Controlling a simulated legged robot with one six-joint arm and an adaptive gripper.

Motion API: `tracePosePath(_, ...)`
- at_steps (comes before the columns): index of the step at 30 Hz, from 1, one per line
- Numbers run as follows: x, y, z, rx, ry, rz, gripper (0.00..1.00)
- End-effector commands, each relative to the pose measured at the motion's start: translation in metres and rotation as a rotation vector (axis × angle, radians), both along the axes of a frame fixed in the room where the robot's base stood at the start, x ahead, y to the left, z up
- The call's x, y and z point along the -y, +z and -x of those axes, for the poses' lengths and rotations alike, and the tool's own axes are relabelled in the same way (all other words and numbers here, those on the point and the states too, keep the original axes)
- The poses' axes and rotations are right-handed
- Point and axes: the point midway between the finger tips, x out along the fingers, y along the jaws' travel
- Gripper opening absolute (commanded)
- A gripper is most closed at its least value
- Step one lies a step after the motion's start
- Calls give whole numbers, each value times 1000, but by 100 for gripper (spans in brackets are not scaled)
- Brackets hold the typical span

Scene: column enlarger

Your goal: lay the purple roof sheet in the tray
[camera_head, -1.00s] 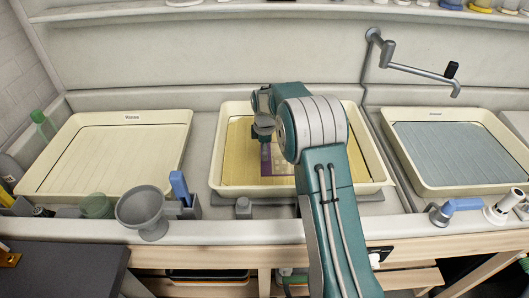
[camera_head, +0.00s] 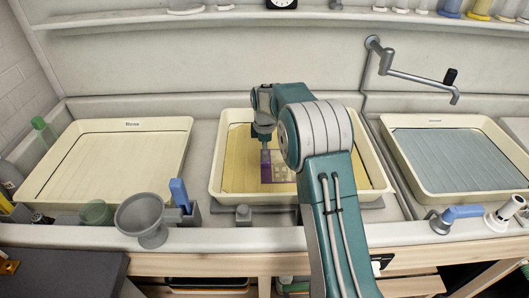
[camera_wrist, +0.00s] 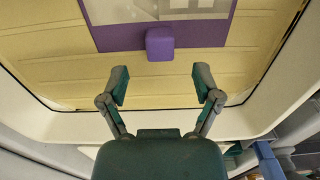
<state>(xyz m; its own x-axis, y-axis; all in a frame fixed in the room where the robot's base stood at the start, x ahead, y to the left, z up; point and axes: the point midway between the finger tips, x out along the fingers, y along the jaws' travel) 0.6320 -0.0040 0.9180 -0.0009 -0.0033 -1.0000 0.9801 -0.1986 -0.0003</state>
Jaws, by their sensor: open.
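The purple roof sheet (camera_head: 282,174) lies in the middle tray (camera_head: 216,170), with a pale printed panel inside its purple border. The wrist view shows the sheet's border (camera_wrist: 115,38) and a purple block-like tab (camera_wrist: 160,44) at its near edge. My gripper (camera_wrist: 161,85) is open and empty, its two fingers spread to either side of the tab's line but short of it in the picture. In the head view my gripper (camera_head: 265,148) points down over the sheet's left part, and my arm hides the tray's right part. I cannot tell the gap in height.
A cream tray (camera_head: 181,135) stands empty at left, and a tray with a blue-grey floor (camera_head: 455,160) at right. A grey funnel (camera_head: 143,218) and a blue-handled part (camera_head: 180,194) stand at the front edge. A grey crank arm (camera_head: 415,77) juts from the back wall.

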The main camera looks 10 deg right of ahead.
Motion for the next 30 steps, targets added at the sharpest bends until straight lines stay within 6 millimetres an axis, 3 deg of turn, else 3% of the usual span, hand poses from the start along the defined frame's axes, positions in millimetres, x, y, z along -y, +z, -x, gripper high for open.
tracePosePath(30,0,33,0,1,0,0,82)
